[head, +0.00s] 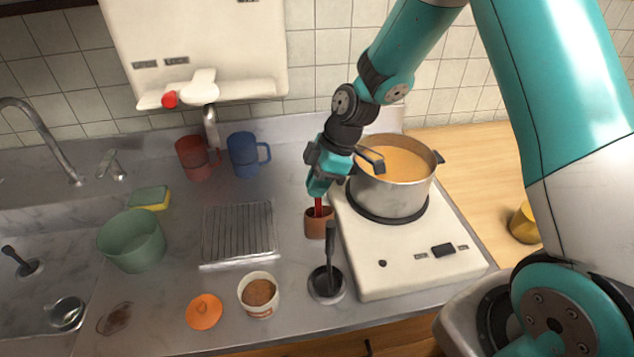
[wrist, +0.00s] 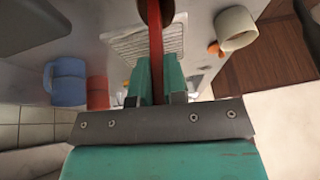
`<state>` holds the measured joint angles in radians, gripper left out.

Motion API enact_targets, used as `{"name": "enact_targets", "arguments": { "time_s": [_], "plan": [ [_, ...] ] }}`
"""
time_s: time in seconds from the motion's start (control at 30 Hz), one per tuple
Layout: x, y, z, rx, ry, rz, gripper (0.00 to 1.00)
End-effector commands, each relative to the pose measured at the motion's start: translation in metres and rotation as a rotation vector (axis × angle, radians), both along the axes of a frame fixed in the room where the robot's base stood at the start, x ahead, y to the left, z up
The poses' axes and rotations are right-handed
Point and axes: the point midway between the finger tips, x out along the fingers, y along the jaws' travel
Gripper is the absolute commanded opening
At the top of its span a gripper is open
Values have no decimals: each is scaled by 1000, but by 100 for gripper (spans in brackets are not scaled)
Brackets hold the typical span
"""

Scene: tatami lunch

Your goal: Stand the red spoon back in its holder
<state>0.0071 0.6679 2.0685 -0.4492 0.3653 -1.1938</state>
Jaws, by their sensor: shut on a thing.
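The red spoon (head: 318,207) is held upright between the teal fingers of my gripper (head: 319,192). It also shows in the wrist view (wrist: 155,60), running from the fingers to a brown round shape at the top edge. The brown holder (head: 319,228) stands on the counter directly below my gripper, left of the stove. The spoon's lower end meets the holder's mouth and seems to be inside it; how deep it sits is hidden. My gripper is shut on the spoon, just above the holder's rim.
A pot of orange soup (head: 395,170) stands on the white stove (head: 400,262), close right of my gripper. A dark ladle stands in a small round rest (head: 327,286) in front of the holder. A drying rack (head: 238,235) lies left; mugs (head: 245,155) stand behind.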

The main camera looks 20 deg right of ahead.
Motion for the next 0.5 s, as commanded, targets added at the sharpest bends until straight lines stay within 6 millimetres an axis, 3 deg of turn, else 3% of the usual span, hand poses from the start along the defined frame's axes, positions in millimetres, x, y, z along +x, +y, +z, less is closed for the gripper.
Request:
{"name": "enact_targets", "arguments": {
  "time_s": [0.5],
  "plan": [
    [0, 0, -10, 0, 0, 0, 0]
  ]
}}
